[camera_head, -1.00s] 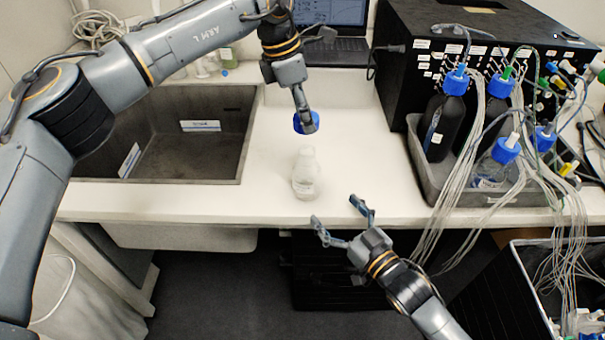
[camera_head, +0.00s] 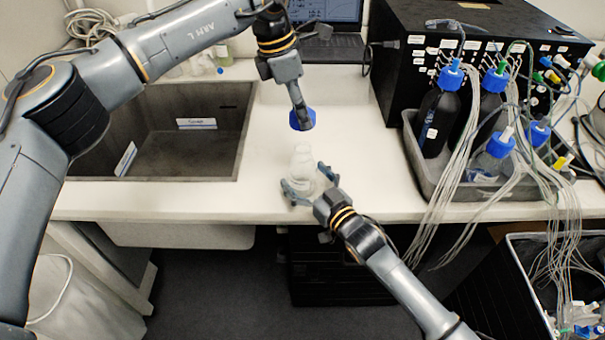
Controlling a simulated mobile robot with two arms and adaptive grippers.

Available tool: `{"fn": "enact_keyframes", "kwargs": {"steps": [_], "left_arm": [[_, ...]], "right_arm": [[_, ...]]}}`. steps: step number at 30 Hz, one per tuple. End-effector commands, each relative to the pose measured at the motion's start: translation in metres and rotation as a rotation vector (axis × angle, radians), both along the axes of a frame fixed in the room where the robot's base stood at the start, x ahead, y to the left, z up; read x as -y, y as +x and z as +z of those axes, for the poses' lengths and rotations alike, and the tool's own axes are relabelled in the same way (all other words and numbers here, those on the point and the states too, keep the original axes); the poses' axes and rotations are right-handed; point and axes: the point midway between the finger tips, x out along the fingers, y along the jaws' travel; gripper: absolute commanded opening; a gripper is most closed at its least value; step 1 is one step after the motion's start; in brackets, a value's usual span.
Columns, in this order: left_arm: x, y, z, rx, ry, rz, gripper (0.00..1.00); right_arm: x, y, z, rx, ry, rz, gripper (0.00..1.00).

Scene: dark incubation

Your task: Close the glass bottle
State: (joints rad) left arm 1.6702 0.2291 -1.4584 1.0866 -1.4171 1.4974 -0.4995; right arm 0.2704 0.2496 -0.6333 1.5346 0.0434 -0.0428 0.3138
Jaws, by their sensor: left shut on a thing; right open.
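The clear glass bottle (camera_head: 303,162) stands upright and uncapped on the white bench (camera_head: 345,115). My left gripper (camera_head: 302,118) is shut on a blue cap (camera_head: 297,121) and holds it above the bottle's mouth, apart from it. My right gripper (camera_head: 308,185) is open low at the bottle, with one finger on its left front side and the other at its right. I cannot tell whether the fingers touch the glass.
A dark sink (camera_head: 165,125) lies to the left. A grey tray (camera_head: 415,150) with several blue-capped bottles and loose tubing stands at the right, before a black box (camera_head: 480,30). A laptop (camera_head: 325,45) is at the back. The bench is clear around the bottle.

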Motion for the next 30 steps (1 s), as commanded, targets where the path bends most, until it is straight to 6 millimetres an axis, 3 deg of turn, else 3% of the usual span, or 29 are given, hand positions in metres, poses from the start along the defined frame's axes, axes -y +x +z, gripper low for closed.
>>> {"fn": "enact_keyframes", "kwargs": {"steps": [12, 25, 30], "left_arm": [[0.0001, 0.0000, 0.0001, 0.000, 0.000, 0.000, 0.33], [0.0001, 0.0000, 0.0001, 0.000, 0.000, 0.000, 0.33], [-0.0001, -0.0003, -0.0079, -0.002, 0.001, -0.001, 0.33]], "right_arm": [[-0.0048, 0.0061, 0.0001, 0.000, 0.000, 0.001, 0.89], [-0.0044, 0.0059, 0.0000, 0.001, -0.001, 0.001, 0.05], [-0.0044, 0.0059, -0.0001, 0.001, -0.001, 0.001, 0.05]]}}
